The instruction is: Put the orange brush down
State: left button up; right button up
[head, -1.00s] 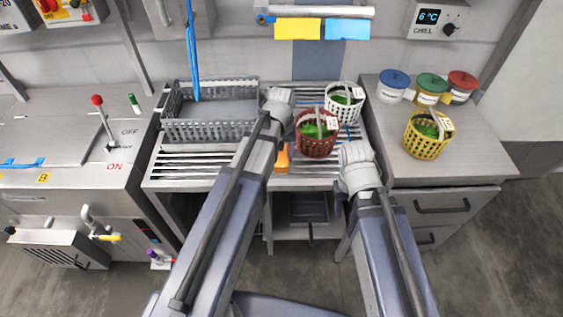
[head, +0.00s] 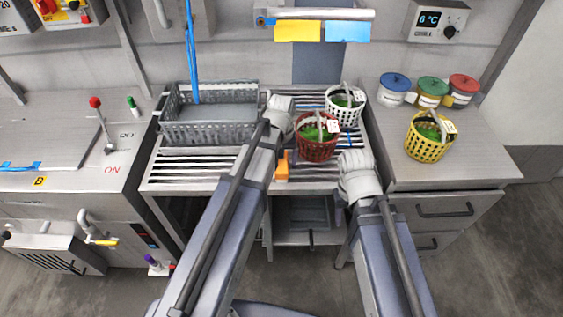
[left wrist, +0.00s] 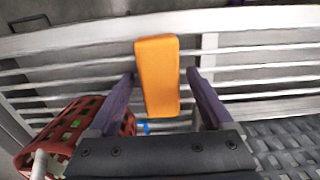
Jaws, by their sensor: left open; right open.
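The orange brush (left wrist: 158,75) rests on the slatted rack (left wrist: 245,60), between the two open fingers of my left gripper (left wrist: 160,76) in the left wrist view. Small gaps show between the brush and both fingers. In the head view the orange brush (head: 282,166) shows beside my left wrist, near the front edge of the slatted rack (head: 195,171); my left fingers are hidden there. My right wrist is over the rack's front right corner, with its jaws hidden beneath it.
A red basket (head: 317,149) and a white basket (head: 345,117) of greens stand right of my left wrist. A grey crate (head: 210,137) stands at the rack's back left. A yellow basket (head: 428,150) is on the right counter (head: 480,165). The front left slats are clear.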

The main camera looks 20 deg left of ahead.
aim_at(281, 161)
pick_arm(q)
jog(key=shift+r, duration=0.1)
pick_arm(e)
jog(key=shift+r, duration=0.1)
pick_arm(q)
notch_tip(281, 161, up, 12)
jog(key=p, duration=1.2)
jog(key=s+d+m+y, duration=0.1)
jog(key=s+d+m, duration=0.6)
jog(key=s+d, duration=0.3)
jog(key=s, duration=0.4)
jog(key=shift+s+d, duration=0.15)
jog(key=shift+d, duration=0.1)
pick_arm(e)
notch_tip(281, 161, up, 12)
pick_arm(q)
jog(key=shift+r, duration=0.1)
